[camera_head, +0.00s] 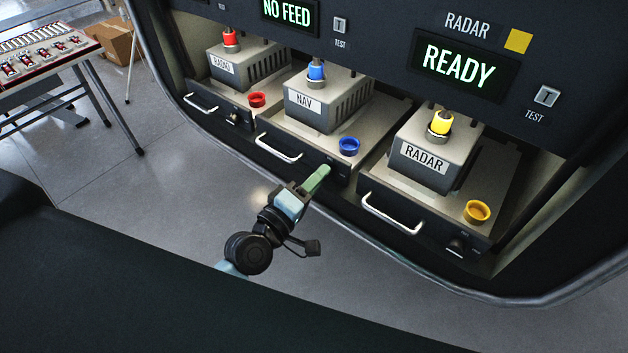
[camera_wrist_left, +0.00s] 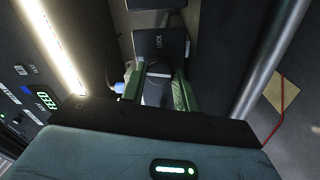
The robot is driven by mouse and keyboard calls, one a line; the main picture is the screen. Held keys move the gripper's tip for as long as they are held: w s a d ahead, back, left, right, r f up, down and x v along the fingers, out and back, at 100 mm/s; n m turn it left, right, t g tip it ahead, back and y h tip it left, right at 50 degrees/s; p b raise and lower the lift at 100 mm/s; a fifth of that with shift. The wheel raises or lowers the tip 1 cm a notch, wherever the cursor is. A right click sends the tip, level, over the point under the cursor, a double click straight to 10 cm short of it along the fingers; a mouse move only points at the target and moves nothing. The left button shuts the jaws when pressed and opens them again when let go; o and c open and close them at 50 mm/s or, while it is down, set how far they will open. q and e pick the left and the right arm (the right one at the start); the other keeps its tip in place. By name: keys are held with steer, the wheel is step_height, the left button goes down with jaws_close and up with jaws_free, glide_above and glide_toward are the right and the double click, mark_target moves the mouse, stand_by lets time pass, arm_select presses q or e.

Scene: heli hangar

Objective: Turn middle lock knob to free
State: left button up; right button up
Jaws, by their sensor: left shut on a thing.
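The middle drawer carries the box labelled NAV (camera_head: 315,105) and a white handle (camera_head: 277,148). My left gripper (camera_head: 320,178) reaches the right part of this drawer's dark front from below, and its fingers cover the middle lock knob in the head view. In the left wrist view, the two green fingers (camera_wrist_left: 157,90) stand on either side of the dark round knob (camera_wrist_left: 158,72) and are shut on it. A dark plate with small white lettering (camera_wrist_left: 160,40) lies just beyond the knob. The knob's exact angle is hard to tell. My right gripper is not in view.
The RADIO box (camera_head: 240,65) and RADAR box (camera_head: 432,155) stand on drawers either side. Red, blue and yellow caps (camera_head: 477,211) sit on the drawers. Displays above read NO FEED (camera_head: 287,12) and READY (camera_head: 459,67). A table (camera_head: 50,50) stands at the far left.

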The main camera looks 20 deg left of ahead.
arm_select(q)
steer(key=shift+n, duration=0.9)
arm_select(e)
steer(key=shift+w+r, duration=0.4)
arm_select(q)
steer(key=o, duration=1)
steer(key=shift+b+v, duration=0.7)
steer(key=shift+v, duration=3.2)
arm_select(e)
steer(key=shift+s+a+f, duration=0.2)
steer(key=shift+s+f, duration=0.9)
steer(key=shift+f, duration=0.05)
arm_select(q)
steer(key=shift+d, duration=0.1)
